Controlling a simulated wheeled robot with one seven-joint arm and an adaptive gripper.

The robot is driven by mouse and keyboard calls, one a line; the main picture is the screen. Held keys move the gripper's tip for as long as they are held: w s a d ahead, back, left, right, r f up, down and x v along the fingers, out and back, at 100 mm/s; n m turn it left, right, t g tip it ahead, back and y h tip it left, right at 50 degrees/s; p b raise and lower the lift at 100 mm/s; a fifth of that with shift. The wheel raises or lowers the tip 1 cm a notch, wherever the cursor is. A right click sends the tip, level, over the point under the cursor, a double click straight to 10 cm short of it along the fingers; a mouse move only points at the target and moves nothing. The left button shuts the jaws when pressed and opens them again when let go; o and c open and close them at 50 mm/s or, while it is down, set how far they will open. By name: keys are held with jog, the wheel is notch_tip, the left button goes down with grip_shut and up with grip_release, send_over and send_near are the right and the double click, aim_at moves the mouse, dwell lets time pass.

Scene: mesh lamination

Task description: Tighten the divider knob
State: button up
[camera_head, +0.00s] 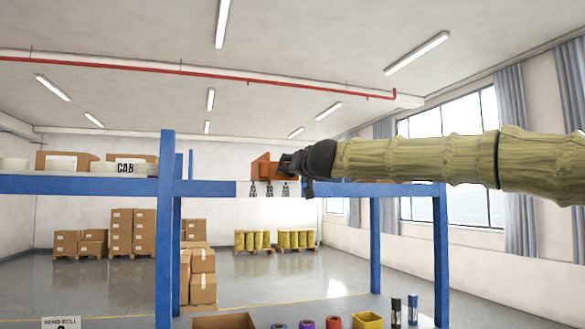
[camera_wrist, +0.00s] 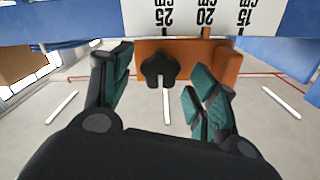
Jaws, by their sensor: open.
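The divider knob (camera_wrist: 160,68) is black and lobed and sits on the front of the block. My gripper (camera_wrist: 157,90) is open, with its teal-padded fingers to the left and right of the knob and apart from it. In the head view my gripper (camera_head: 288,164) is at the block's right side, and the knob cannot be made out there.
A blue shelf frame (camera_head: 165,225) spans the view. Boxes (camera_head: 68,160) and a CAB label stand on its left shelf. Below are a yellow bin (camera_head: 368,321), a cardboard box (camera_head: 223,321) and coloured rolls.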

jog(key=shift+x, duration=0.85)
jog(key=shift+c, duration=0.2)
jog(key=c, duration=1)
jog(key=shift+p, duration=0.3)
jog(key=shift+a+m, duration=0.1)
jog(key=shift+m, duration=8.9)
